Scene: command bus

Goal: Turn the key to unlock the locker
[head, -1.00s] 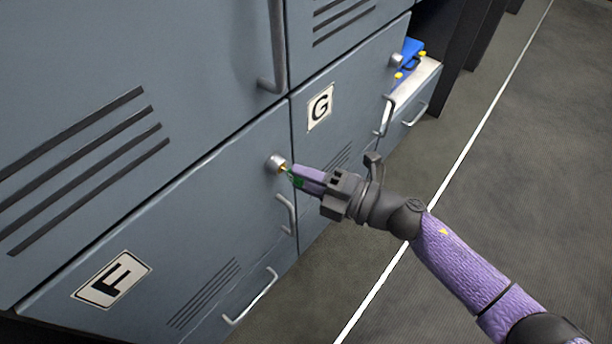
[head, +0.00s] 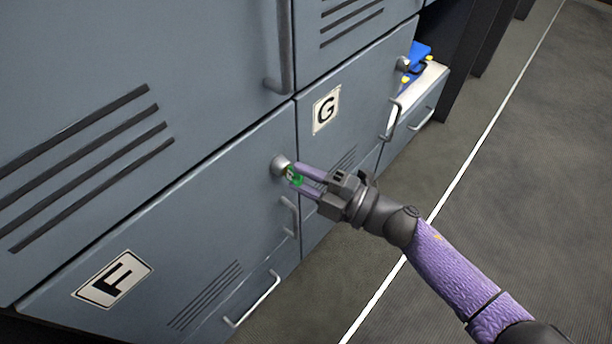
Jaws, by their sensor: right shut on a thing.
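The locker door marked F (head: 205,215) is closed and fills the lower left. Its round silver lock (head: 280,166) sits near the door's upper right corner. A key with a green head (head: 294,176) is at the lock. My right gripper (head: 300,180) is shut on the green key head, its two purple fingers on either side. The key's shaft is mostly hidden between the lock and the fingers, so I cannot tell how deep it sits. My left gripper is not in view.
Door F has a handle (head: 290,216) just below the lock. Locker G (head: 352,110) is to the right, with its own lock (head: 402,64). A blue object (head: 417,55) lies on a white surface further back. Open floor (head: 500,215) with a white line lies to the right.

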